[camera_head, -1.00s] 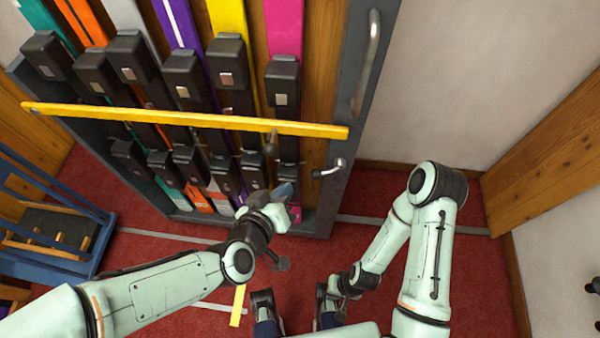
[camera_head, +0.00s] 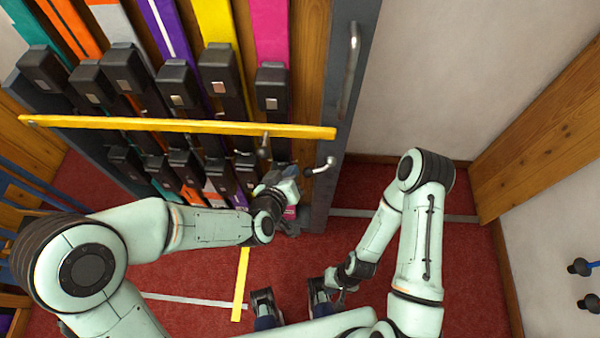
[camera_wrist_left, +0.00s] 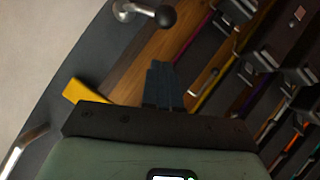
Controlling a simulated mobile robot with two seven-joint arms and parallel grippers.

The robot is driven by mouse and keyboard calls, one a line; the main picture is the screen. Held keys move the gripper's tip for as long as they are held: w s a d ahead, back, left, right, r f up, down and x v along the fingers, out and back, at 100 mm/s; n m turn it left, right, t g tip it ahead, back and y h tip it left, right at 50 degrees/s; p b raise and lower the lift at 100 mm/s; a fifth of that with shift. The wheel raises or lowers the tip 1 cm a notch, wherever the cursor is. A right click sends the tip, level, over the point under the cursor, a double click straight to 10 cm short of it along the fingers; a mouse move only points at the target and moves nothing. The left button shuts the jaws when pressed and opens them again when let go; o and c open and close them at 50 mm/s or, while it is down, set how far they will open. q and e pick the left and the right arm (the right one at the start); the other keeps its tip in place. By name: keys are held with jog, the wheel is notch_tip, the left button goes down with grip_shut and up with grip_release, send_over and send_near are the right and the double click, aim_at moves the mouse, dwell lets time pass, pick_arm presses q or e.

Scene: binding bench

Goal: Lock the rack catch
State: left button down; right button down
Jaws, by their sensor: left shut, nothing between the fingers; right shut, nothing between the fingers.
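The rack catch (camera_head: 322,166) is a small metal lever with a dark knob on the rack's grey right post, just below the end of the yellow bar (camera_head: 180,125). In the left wrist view the catch (camera_wrist_left: 140,12) is at the top, its dark knob pointing right. The yellow bar lies across the skis. My left gripper (camera_head: 288,174) is shut and empty, left of and slightly below the catch, apart from it. Its dark closed fingers (camera_wrist_left: 162,84) show in the left wrist view, below the knob. My right gripper (camera_head: 340,296) is low by my base, its fingertips small and indistinct.
The rack's grey post (camera_head: 330,200) carries a long metal handle (camera_head: 350,65) above the catch. Several coloured skis with black bindings stand behind the bar. A second dark knob (camera_head: 264,152) hangs below the bar.

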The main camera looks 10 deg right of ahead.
pick_arm(q)
jog(key=shift+w+d+f, duration=0.2)
jog(key=shift+d+f, duration=0.2)
jog(key=shift+f, duration=0.3)
jog(key=shift+w+d+f, duration=0.25)
jog(key=shift+d+f, duration=0.2)
jog(key=shift+f, duration=0.2)
jog(key=shift+w+d+f, duration=0.2)
jog(key=shift+d+f, duration=0.2)
jog(key=shift+f, duration=0.3)
pick_arm(e)
jog(key=shift+f, duration=0.1)
